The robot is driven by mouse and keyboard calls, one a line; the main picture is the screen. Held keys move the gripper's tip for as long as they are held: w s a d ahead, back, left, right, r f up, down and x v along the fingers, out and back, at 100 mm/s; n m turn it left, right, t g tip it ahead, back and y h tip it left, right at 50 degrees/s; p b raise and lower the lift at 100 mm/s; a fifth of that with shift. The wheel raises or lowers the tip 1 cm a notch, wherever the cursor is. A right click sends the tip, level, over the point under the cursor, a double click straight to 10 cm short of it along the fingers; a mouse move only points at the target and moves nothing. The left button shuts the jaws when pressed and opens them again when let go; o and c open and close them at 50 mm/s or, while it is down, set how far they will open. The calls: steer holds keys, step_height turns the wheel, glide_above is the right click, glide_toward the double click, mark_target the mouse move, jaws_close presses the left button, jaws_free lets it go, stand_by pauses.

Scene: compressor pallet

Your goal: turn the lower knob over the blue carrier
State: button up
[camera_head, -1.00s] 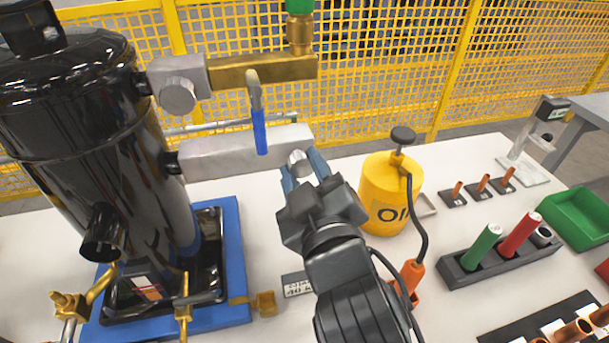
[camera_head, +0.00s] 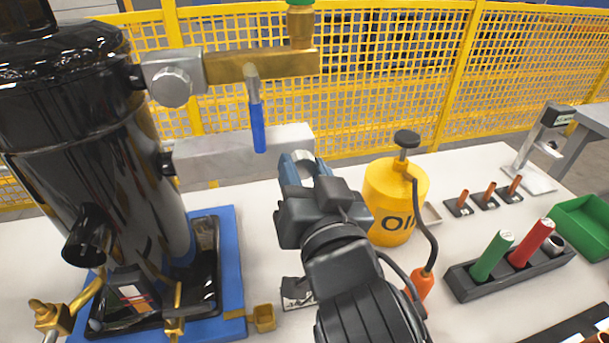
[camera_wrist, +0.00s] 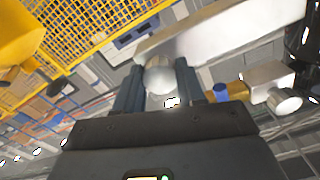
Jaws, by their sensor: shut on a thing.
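The lower knob (camera_wrist: 159,77) is a round silver knob at the end of the grey lower block, above the blue carrier. My gripper (camera_head: 302,162) is at that end of the block (camera_head: 225,152) and is shut on the knob, with one finger on each side in the wrist view (camera_wrist: 158,88). My fingers mostly hide the knob in the head view. The blue carrier (camera_head: 230,265) lies on the table under the black compressor (camera_head: 85,130). An upper silver knob (camera_head: 171,87) sits on the upper block, and shows in the wrist view (camera_wrist: 284,102).
A yellow oil can (camera_head: 390,205) stands close to the right of my arm. A dark rack (camera_head: 510,275) holds green and red cylinders. Yellow mesh fencing (camera_head: 400,60) stands behind.

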steer(key=shift+f+m, duration=0.2)
steer(key=shift+m, duration=0.6)
steer(key=o, duration=1.1)
steer(key=shift+r, duration=0.15)
steer(key=shift+c, duration=0.2)
steer(key=b+v, duration=0.1)
steer(key=v, duration=0.7)
